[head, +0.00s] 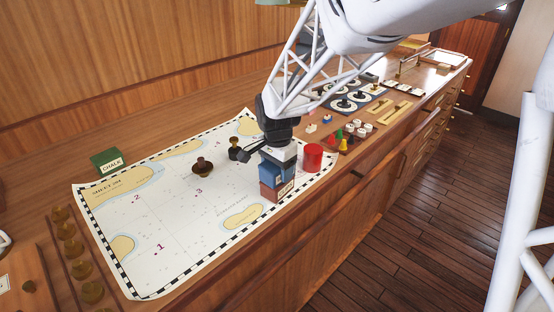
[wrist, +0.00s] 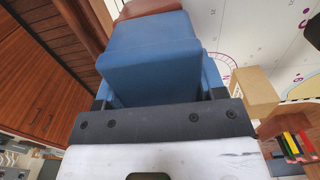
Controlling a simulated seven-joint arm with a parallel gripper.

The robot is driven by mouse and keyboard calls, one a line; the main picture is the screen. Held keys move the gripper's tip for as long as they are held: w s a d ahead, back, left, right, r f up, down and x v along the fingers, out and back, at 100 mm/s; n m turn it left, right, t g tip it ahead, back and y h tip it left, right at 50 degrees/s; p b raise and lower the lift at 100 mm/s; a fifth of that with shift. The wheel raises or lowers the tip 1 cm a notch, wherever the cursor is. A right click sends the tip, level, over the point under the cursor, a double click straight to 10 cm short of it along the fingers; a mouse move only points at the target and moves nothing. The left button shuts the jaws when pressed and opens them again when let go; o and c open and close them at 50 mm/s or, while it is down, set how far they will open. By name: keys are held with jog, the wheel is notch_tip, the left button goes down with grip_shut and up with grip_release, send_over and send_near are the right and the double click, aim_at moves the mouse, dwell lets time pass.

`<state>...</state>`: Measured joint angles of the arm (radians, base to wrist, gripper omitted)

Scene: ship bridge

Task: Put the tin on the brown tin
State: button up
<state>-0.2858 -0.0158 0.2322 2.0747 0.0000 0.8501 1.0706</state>
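A blue tin (head: 270,173) is held in my gripper (head: 276,158), directly above the brown tin (head: 274,194). In the wrist view the blue tin (wrist: 150,58) fills the space between the fingers. The brown tin (wrist: 150,7) shows just beyond it at the top edge. In the head view the blue tin's underside meets the brown tin's top in the picture; I cannot tell whether they touch or a thin gap is left. The brown tin stands on the chart and has a pale label on its front.
The chart (head: 165,225) covers the counter. A red cylinder (head: 313,156) stands close to the right. Coloured pegs (head: 345,140) are beyond it. A green chalk tin (head: 106,162) and a dark brass piece (head: 202,167) are to the left. The chart's left part is mostly clear.

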jog(key=o, duration=0.5)
jog(key=shift+c, duration=0.2)
jog(key=shift+r, duration=0.2)
notch_tip(320, 180, up, 12)
dwell(0.3)
dwell(0.6)
jog(key=s+d+n+t, duration=0.1)
jog(key=s+d+n, duration=0.2)
jog(key=s+d, duration=0.3)
jog(key=s+d+f+n, duration=0.1)
jog(key=s+d+n, duration=0.2)
jog(key=s, duration=1)
jog(key=s+d+n+t, duration=0.1)
jog(key=s+d+n, duration=0.1)
jog(key=s+d, duration=0.6)
jog(key=shift+s+d+f+n+t, duration=0.2)
jog(key=shift+s+d+n+t, duration=0.15)
jog(key=shift+s, duration=0.95)
